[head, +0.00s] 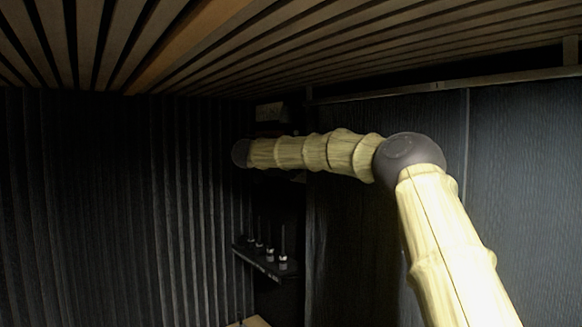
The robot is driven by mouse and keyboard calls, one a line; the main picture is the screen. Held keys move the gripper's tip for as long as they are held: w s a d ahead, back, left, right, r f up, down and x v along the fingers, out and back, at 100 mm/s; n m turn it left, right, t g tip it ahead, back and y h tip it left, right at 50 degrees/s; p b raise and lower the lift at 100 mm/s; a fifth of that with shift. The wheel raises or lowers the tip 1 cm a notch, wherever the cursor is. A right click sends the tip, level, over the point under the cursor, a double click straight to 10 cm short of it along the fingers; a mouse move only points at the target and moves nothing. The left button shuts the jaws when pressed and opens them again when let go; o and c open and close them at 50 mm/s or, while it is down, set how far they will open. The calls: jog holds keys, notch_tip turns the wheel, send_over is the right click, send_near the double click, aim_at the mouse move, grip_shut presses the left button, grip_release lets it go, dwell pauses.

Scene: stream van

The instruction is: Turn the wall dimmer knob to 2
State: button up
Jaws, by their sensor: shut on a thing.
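The wall dimmer knob cannot be made out in the head view. My arm rises from the lower right, bends at a dark elbow joint and reaches left toward the dark corner. Its visible far end is a dark round joint in front of the ribbed wall. My gripper does not show; it is beyond or behind that joint, so its relation to the knob cannot be seen.
A small dark shelf (262,265) with several small bottle-like items (270,254) is mounted below the arm. A ribbed dark wall (90,200) fills the left, dark panels (525,180) the right. A slatted wooden ceiling (330,45) hangs low above.

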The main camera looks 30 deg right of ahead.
jog(key=shift+f, duration=0.2)
jog(key=o, duration=1)
jog(key=shift+r, duration=0.1)
jog(key=shift+a, duration=0.15)
jog(key=v, duration=1.1)
jog(key=shift+s+a+r, duration=0.1)
jog(key=shift+s+a, duration=0.05)
jog(key=shift+a, duration=0.2)
